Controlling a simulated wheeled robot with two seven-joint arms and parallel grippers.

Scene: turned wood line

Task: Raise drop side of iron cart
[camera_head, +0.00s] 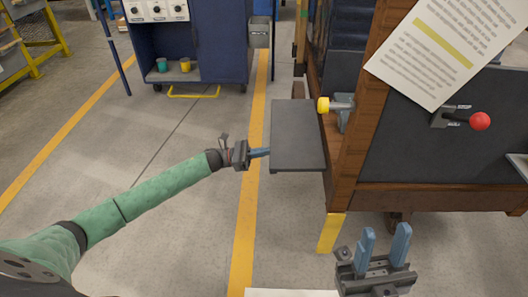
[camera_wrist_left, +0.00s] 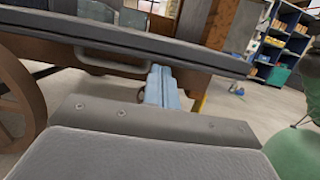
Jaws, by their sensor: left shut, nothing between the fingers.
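The cart has a brown wooden frame (camera_head: 355,130) and dark grey panels. Its drop side (camera_head: 297,135), a dark grey panel, juts out to the left, roughly level. In the left wrist view the panel (camera_wrist_left: 130,35) shows nearly edge-on, with a grey handle (camera_wrist_left: 110,65) under it. My left gripper (camera_head: 266,152) is shut and empty at the panel's outer left edge; its blue fingers (camera_wrist_left: 160,87) are close below the panel, and I cannot tell if they touch. My right gripper (camera_head: 383,246) is open and empty in front of the cart, low in the head view.
A yellow-knobbed latch (camera_head: 325,104) sits on the cart post beside the panel. A red-ball lever (camera_head: 480,121) and a paper sheet (camera_head: 447,45) are on the cart's near face. A blue cabinet (camera_head: 190,45) stands behind.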

